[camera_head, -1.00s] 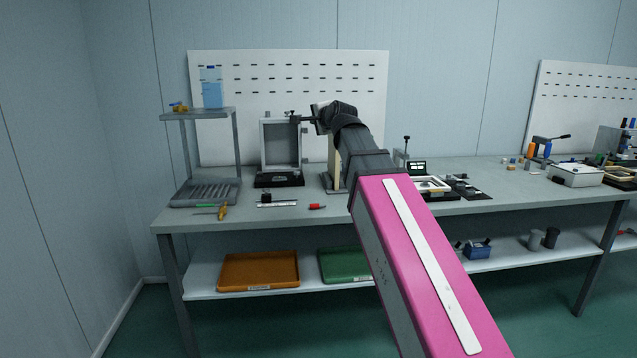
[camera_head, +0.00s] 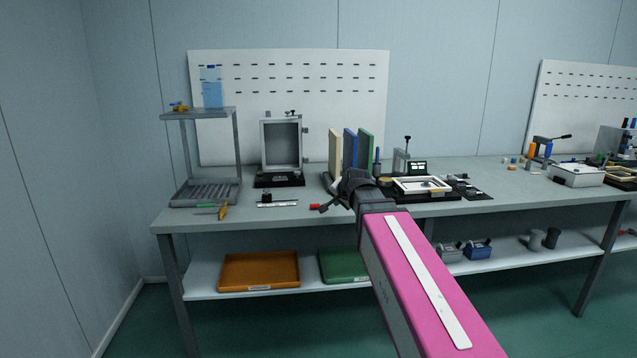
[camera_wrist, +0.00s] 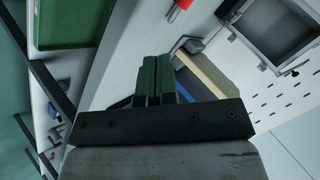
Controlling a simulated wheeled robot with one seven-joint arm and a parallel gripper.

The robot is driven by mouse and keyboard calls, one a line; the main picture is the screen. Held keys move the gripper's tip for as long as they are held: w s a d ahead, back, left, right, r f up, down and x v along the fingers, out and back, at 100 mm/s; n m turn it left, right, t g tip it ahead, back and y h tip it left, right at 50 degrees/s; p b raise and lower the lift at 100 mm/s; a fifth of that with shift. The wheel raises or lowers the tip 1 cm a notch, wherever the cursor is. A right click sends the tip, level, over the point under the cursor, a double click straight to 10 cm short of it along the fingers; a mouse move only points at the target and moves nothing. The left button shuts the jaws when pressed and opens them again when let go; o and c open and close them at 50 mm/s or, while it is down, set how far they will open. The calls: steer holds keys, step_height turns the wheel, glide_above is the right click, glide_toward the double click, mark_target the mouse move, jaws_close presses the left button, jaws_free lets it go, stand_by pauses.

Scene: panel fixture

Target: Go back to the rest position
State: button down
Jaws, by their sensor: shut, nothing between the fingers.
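The fixture also shows at the top right of the wrist view (camera_wrist: 283,30).
Cream (camera_head: 335,152), blue (camera_head: 350,150) and green (camera_head: 366,152) upright panels stand just behind my wrist. A grey shelf rack (camera_head: 238,150) is at left. A white framed tray (camera_head: 420,193) lies at right. Orange (camera_head: 258,287) and green (camera_head: 338,280) trays are on the lower shelf.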

steer(key=s+d+f+n+g+h, duration=0.1)
steer(key=s+d+f+n+g, duration=0.1)
steer(key=s+f, duration=0.4)
steer(key=s+d+f+n+g+h, duration=0.1)
steer(key=s+d+f+g, duration=0.3)
steer(key=f, duration=1)
steer(key=s+d+f+n+g+h, duration=0.1)
steer(key=s+d+f+n+g, duration=0.2)
steer(key=s+d+f, duration=0.3)
steer(key=s+f, duration=0.4)
steer(key=f, duration=0.1)
steer(key=shift+s+d+n, duration=0.2)
steer(key=shift+n, duration=0.1)
